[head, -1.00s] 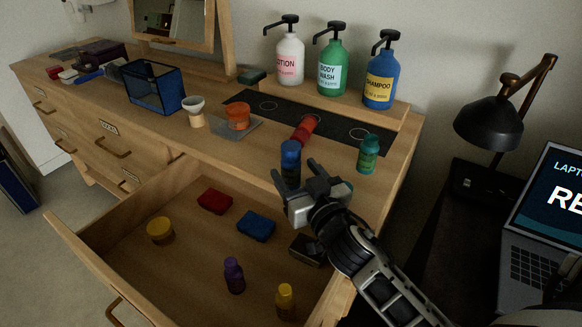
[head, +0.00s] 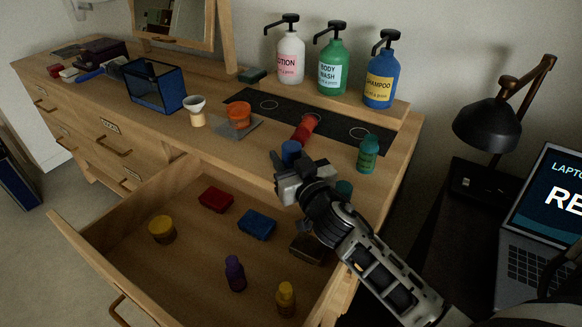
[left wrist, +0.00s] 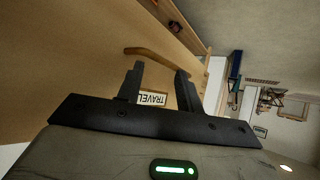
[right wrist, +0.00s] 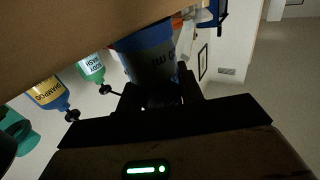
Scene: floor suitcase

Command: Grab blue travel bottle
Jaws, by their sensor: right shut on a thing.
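The blue travel bottle (head: 291,150) stands at the front of the dresser top, above the open drawer. In the head view its blue top shows and my right gripper (head: 283,172) hides its lower part. The gripper is shut on it. In the right wrist view the blue bottle (right wrist: 150,55) fills the space between the dark fingers of the right gripper (right wrist: 158,90). My left gripper (left wrist: 160,82) shows only in its own wrist view. Its fingers are apart and empty, in front of a drawer front with a TRAVEL label (left wrist: 152,98).
A red bottle (head: 305,129) lies just behind, and a green bottle (head: 368,153) stands to the right. Pump bottles stand on the back shelf (head: 330,99). The open drawer (head: 190,255) holds several small items. A teal thing (head: 344,188) is partly hidden by my right arm.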

